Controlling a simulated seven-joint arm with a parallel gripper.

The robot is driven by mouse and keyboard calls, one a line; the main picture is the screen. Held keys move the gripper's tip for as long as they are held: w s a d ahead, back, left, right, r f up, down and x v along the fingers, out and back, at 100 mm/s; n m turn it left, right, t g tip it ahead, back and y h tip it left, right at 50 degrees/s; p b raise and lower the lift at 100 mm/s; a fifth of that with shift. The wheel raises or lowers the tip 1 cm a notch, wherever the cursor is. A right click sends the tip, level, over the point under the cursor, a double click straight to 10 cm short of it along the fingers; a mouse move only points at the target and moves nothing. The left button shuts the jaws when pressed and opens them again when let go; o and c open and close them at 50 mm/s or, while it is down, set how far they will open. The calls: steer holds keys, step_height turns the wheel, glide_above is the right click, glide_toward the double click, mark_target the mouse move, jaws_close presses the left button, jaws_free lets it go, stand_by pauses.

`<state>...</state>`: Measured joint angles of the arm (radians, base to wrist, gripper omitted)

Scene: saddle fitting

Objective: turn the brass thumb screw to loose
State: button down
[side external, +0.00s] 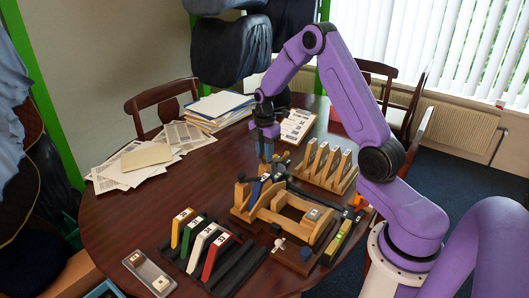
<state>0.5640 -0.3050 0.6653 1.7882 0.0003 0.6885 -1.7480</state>
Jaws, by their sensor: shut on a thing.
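My gripper (268,153) points down behind the wooden fixture, over the far middle of the table. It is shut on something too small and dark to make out. The wooden saddle fixture (262,216) stands on a dark base, with a blue bar lying across its left part. Dark parts of the fixture lie just below my fingertips; I cannot tell whether they touch. I cannot pick out the brass thumb screw for certain. A small pale knob (279,244) shows at the fixture's front.
A black rack (236,262) with green, white and red numbered pieces stands front left. A wooden rack (342,183) with several upright slats stands behind right. A grey tray (148,272) lies at the front left edge. Papers (125,172) cover the far left; the left middle is clear.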

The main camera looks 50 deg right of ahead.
stand_by(0.4)
steer(key=c, duration=0.9)
jaws_free()
step_height(320, 180, up, 18)
steer(key=shift+f, duration=0.25)
